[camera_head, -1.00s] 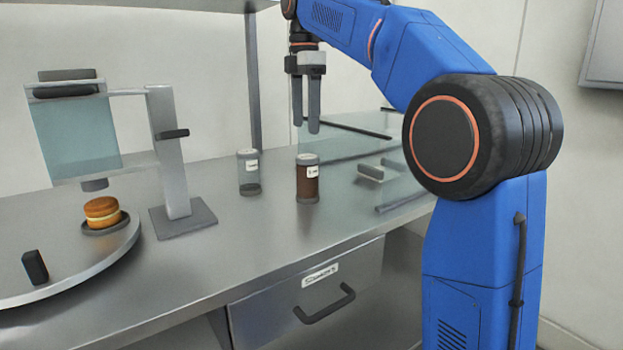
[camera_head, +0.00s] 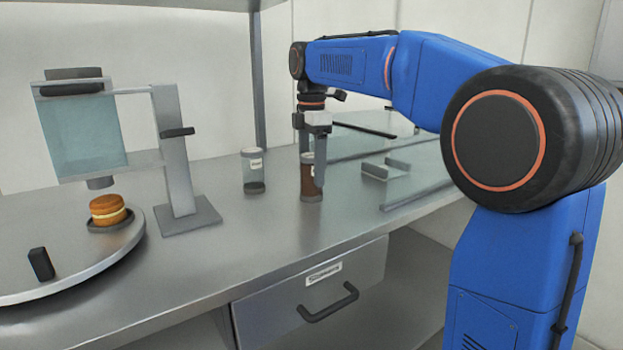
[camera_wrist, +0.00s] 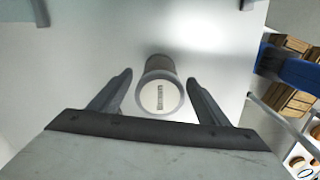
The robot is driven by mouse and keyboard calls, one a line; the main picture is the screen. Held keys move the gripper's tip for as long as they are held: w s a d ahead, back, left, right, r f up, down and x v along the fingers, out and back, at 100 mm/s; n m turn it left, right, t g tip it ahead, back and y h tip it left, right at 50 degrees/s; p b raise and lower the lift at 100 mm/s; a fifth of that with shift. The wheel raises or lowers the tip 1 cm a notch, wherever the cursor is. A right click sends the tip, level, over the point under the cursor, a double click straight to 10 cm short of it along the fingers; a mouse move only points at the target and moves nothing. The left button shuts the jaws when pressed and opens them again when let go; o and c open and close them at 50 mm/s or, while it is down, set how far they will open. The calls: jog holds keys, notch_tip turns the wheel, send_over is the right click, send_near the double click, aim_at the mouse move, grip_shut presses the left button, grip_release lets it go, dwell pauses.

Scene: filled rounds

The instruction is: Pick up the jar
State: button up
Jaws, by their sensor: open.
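A brown-filled jar (camera_head: 308,190) with a grey lid stands upright on the steel counter in the head view. A second, mostly clear jar (camera_head: 253,172) with a little dark content at its bottom stands to its left. My gripper (camera_head: 312,168) points down at the brown jar, its fingers overlapping the jar's upper part. In the wrist view my gripper (camera_wrist: 160,78) is open, with one finger on each side of a jar (camera_wrist: 160,97) whose pale labelled lid faces the camera. A gap shows on both sides; the fingers appear not to touch it.
A dispenser stand (camera_head: 176,160) and a round turntable (camera_head: 75,268) holding a burger (camera_head: 108,209) are at the left. Low metal rails and a small bracket (camera_head: 386,168) lie right of the jars. A drawer (camera_head: 310,285) is under the counter. Counter in front of the jars is clear.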

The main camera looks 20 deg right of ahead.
jog(key=shift+f, duration=1.1)
jog(key=c, duration=1.3)
